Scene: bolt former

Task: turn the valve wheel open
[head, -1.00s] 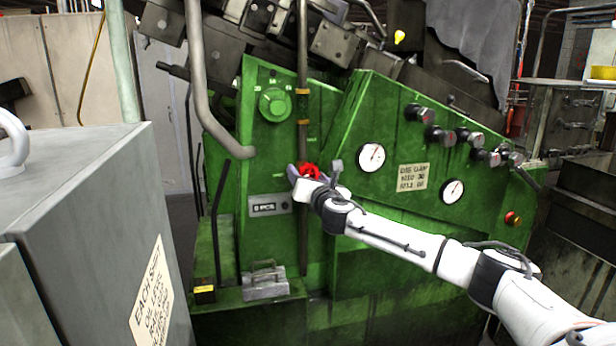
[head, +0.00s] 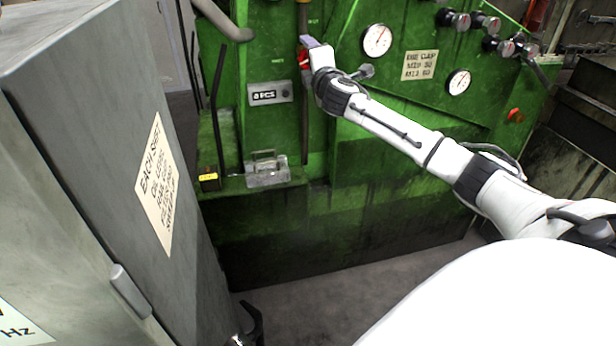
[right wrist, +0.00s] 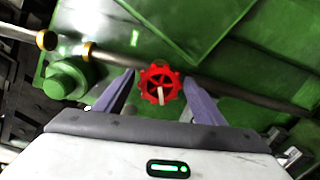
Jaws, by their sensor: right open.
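The red valve wheel (right wrist: 159,86) sits in the right wrist view between the two purple-grey fingers of my right gripper (right wrist: 160,78). The fingers are open, one on each side of the wheel, with a gap to its rim. A pale mark shows on the wheel's lower spokes. In the head view the wheel (head: 303,60) is a small red patch, mostly hidden behind my right gripper (head: 312,43) at the green machine's front. I do not see my left gripper.
The green machine (head: 330,150) carries gauges (head: 377,40), a counter (head: 269,93) and several knobs. A metal box (head: 267,170) sits on its ledge. A grey cabinet (head: 80,120) stands close on the left. Bare floor (head: 330,300) lies in front. Pipes (right wrist: 240,90) run behind the wheel.

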